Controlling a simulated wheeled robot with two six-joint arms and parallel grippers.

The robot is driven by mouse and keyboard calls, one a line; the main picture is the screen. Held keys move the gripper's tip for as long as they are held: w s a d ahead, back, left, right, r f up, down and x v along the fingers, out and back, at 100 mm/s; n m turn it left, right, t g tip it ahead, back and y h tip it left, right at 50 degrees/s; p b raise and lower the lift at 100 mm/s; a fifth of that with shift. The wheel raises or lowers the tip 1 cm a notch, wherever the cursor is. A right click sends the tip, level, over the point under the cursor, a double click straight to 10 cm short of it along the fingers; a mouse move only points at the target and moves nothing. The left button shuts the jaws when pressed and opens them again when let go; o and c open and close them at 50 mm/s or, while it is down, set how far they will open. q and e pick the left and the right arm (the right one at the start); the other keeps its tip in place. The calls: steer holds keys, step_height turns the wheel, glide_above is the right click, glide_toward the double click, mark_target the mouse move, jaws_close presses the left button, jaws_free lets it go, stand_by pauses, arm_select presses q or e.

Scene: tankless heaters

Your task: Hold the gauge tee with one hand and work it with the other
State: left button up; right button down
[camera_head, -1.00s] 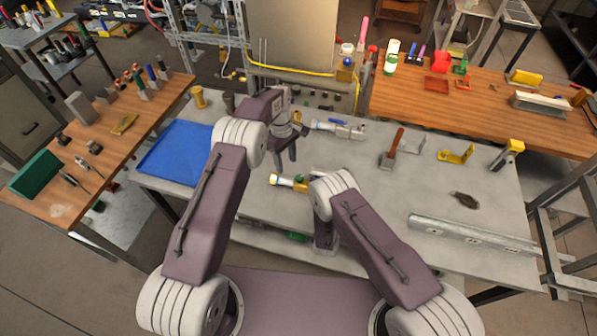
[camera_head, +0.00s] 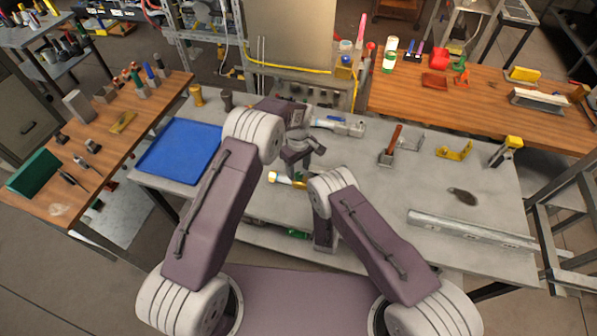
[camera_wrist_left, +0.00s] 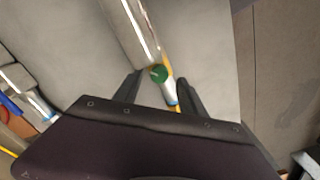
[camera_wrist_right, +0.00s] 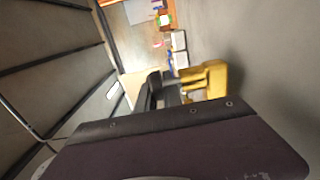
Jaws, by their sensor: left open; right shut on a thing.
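The gauge tee (camera_head: 284,179) shows in the head view as a short yellow and white piece, partly hidden by my right arm. My right gripper (camera_wrist_right: 168,92) is shut on it; a yellow block-like part (camera_wrist_right: 207,78) shows beside the dark fingers in the right wrist view. In the head view my right arm hides that gripper. My left gripper (camera_head: 303,160) is open and empty, just above and behind the tee. In the left wrist view, a green round end (camera_wrist_left: 158,73) with blue and yellow parts lies between the open fingers, with a shiny metal tube beyond it.
A grey tool with a blue part (camera_head: 340,126) lies behind my left gripper. A blue tray (camera_head: 178,150) is on the left of the grey table. A brown-handled tool (camera_head: 391,146), a yellow bracket (camera_head: 455,150) and a metal rail (camera_head: 470,229) lie to the right.

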arm_select(q)
steer(key=shift+f, duration=1.05)
jaws_close()
steer(key=m, duration=0.4)
steer(key=shift+m, duration=0.4)
jaws_free()
steer(key=shift+d, duration=0.1)
